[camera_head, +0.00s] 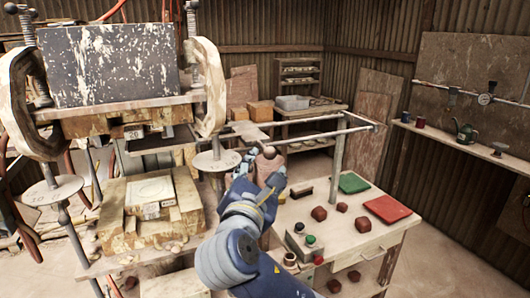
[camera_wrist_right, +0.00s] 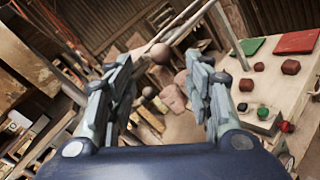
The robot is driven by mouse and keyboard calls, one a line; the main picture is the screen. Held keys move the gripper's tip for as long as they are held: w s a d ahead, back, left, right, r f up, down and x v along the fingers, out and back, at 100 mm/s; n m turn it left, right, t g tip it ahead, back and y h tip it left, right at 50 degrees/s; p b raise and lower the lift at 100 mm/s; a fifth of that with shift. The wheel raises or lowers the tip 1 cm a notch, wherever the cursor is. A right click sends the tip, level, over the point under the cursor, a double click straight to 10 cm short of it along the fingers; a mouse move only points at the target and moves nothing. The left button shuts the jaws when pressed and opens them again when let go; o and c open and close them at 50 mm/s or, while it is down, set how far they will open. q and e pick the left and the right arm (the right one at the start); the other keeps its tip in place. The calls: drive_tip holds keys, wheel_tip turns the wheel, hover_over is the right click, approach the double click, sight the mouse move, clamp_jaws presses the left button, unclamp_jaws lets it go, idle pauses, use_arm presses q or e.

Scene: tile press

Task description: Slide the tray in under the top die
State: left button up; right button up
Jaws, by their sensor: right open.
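The press stands at the left of the head view, with a dark speckled block (camera_head: 108,65) over a worn upper plate and the top die (camera_head: 132,132). Below, a stained lower block (camera_head: 150,190) has an open gap above it. A round brownish knob (camera_wrist_right: 160,53) shows ahead between my right fingers. My right gripper (camera_head: 266,168) is open around or just short of this knob; contact cannot be told. My left gripper is out of view.
A white work table (camera_head: 345,233) at the right holds a green pad (camera_head: 353,183), a red pad (camera_head: 387,209), several dark red lumps and a button box (camera_head: 303,241). Shelves stand farther back.

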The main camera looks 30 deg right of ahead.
sight(269, 156)
drive_tip(key=p+x, duration=0.1)
drive_tip(key=x, duration=0.7)
drive_tip(key=shift+d+p, duration=0.1)
drive_tip(key=shift+p, duration=0.25)
drive_tip(key=shift+w+d, duration=0.35)
drive_tip(key=shift+w, duration=0.15)
clamp_jaws()
drive_tip(key=shift+a, duration=0.1)
